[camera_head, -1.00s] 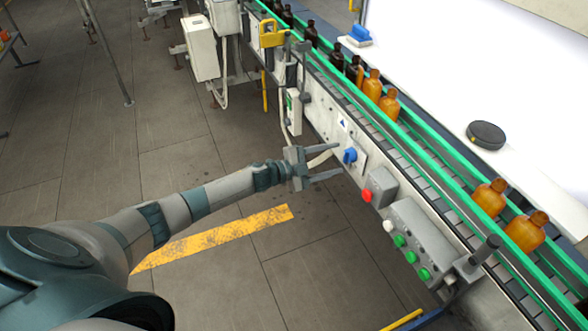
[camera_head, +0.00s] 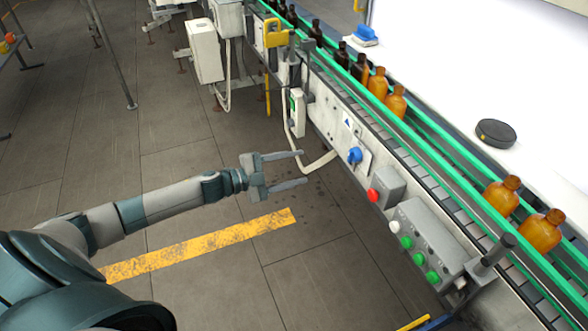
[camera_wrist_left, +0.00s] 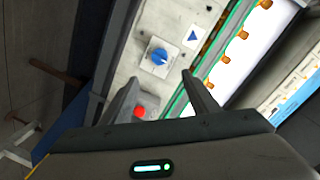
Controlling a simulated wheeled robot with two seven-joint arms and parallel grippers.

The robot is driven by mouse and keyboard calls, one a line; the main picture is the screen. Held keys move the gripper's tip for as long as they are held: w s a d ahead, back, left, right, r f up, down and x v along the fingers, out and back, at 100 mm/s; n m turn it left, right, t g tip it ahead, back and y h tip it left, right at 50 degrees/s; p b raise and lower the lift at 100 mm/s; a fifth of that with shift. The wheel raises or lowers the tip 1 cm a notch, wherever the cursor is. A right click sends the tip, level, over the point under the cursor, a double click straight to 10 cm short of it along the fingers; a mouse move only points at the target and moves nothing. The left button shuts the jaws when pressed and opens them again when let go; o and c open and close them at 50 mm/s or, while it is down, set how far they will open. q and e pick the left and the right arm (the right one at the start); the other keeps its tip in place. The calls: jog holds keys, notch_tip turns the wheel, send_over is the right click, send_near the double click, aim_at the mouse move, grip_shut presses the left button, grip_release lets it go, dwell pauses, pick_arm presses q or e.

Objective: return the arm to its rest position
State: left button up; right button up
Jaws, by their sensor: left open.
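My left arm (camera_head: 150,205) reaches in from the left in the head view. Its gripper (camera_head: 304,168) is open and empty over the floor, apart from the conveyor's side panel. In the left wrist view the two fingers (camera_wrist_left: 160,88) are spread, with the blue rotary knob (camera_wrist_left: 157,55) and the red button (camera_wrist_left: 140,112) seen beyond and between them. In the head view the blue knob (camera_head: 355,155) is on the panel to the right of the gripper. My right gripper is not in view.
The conveyor (camera_head: 420,165) with green rails carries several amber bottles (camera_head: 502,196). A black round object (camera_head: 495,133) lies on the white surface. Floor left of the conveyor is open.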

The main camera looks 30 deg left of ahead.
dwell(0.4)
pick_arm(q)
jog(key=s+a+f+n+y, duration=0.1)
jog(key=a+f+n+y, duration=0.2)
jog(key=f, duration=0.7)
jog(key=s+a+f+n+y, duration=0.2)
jog(key=f+n+y, duration=0.15)
jog(key=f, duration=0.65)
jog(key=s+a+f+n+g+y, duration=0.1)
jog(key=s+f+n, duration=0.1)
jog(key=s+f, duration=0.55)
jog(key=s+f+n+g+y, duration=0.2)
jog(key=s+f, duration=0.2)
jog(key=f, duration=0.6)
jog(key=s+d+f+n+g, duration=0.2)
jog(key=s+d+f, duration=0.1)
jog(key=s+f, duration=0.55)
jog(key=s+d+f+n+g+y+b, duration=0.15)
jog(key=s+f, duration=0.35)
jog(key=s, duration=0.6)
jog(key=s+d+f+n+g+p, duration=0.1)
jog(key=s+d+f+g, duration=0.2)
jog(key=s+f, duration=0.5)
jog(key=s+d+f+n+g, duration=0.1)
jog(key=s+d, duration=0.5)
jog(key=s, duration=0.9)
jog(key=shift+s+g+h+b, duration=0.3)
jog(key=shift+s+g, duration=0.05)
jog(key=shift+g, duration=0.5)
